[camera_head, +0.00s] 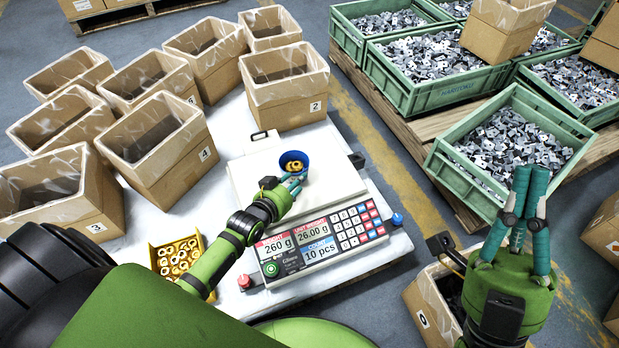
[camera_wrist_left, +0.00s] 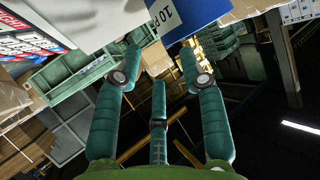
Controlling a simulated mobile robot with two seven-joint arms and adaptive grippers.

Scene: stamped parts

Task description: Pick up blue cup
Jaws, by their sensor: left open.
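The blue cup (camera_head: 283,157) stands on the scale's pale plate (camera_head: 330,178) with several golden ring-like parts (camera_head: 296,165) in it. My left gripper (camera_head: 293,184) is at the cup's near side, its fingers pointing toward it. The fingers partly overlap the cup in this view, so I cannot tell whether they touch it. In the left wrist view the left gripper's fingers (camera_wrist_left: 158,75) are spread with nothing between them. My right gripper (camera_head: 530,170) is raised at the right, away from the cup, with its fingers pointing up close together.
The scale's display (camera_head: 318,240) reads 260 g, 26.00 g and 10 pcs. A yellow bin (camera_head: 154,260) of golden parts stands at the table's left. Several cardboard boxes (camera_head: 165,155) crowd the table's back and left. Green crates (camera_head: 440,150) of metal parts stand on a pallet at right.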

